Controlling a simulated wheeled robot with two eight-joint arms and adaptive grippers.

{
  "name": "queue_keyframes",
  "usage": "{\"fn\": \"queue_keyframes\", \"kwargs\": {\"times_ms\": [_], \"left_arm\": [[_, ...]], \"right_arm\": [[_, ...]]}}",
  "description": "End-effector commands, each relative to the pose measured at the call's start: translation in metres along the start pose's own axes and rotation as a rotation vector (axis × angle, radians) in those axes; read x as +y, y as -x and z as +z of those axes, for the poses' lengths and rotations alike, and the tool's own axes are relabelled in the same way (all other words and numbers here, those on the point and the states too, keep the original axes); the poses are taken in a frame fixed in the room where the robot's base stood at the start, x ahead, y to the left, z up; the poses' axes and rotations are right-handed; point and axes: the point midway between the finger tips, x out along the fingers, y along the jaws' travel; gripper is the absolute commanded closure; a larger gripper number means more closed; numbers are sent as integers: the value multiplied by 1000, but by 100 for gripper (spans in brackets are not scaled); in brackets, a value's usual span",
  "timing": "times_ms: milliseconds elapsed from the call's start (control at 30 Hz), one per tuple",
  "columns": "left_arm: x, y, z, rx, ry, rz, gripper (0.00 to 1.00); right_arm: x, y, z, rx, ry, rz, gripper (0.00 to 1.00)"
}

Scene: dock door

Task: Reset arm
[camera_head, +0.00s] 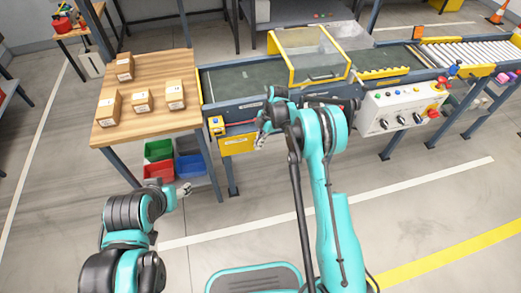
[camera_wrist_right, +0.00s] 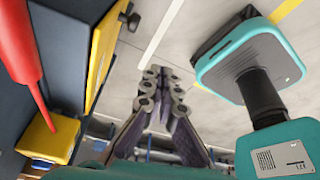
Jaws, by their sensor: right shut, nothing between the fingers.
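My right arm (camera_head: 330,195) reaches forward in the head view, bent at a high elbow close to the conveyor's front side. Its gripper (camera_head: 262,137) hangs in front of the conveyor's left end, beside the yellow box. In the right wrist view the gripper (camera_wrist_right: 161,85) has its fingertips together with nothing between them. My left arm (camera_head: 130,225) is folded low at the left. Its gripper (camera_head: 184,190) is small, near the bins under the table, and I cannot tell how its fingers stand.
A wooden table (camera_head: 144,67) with several cardboard boxes stands left of the conveyor (camera_head: 243,82). A yellow-framed clear guard (camera_head: 318,52) spans the belt. A control panel (camera_head: 403,108) is right of my right arm. Coloured bins (camera_head: 190,166) sit below the table. The front floor is open.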

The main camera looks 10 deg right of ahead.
Motion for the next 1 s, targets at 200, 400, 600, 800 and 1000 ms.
{"fn": "queue_keyframes", "kwargs": {"times_ms": [200, 400, 600, 800, 1000], "left_arm": [[0, 10, -7, 0, 0, 0, 43], [0, 11, -8, 0, 0, 0, 43], [0, 11, -7, 0, 0, 0, 43], [0, 11, -8, 0, 0, 0, 43], [0, 11, -8, 0, 0, 0, 43]], "right_arm": [[10, 28, -7, 0, 0, 0, 100], [11, 32, -8, 0, 0, 0, 100], [9, 42, -11, -8, -27, 8, 100], [-9, 106, -30, -60, -242, 82, 100], [-51, 180, -58, -108, -553, 211, 100]]}}
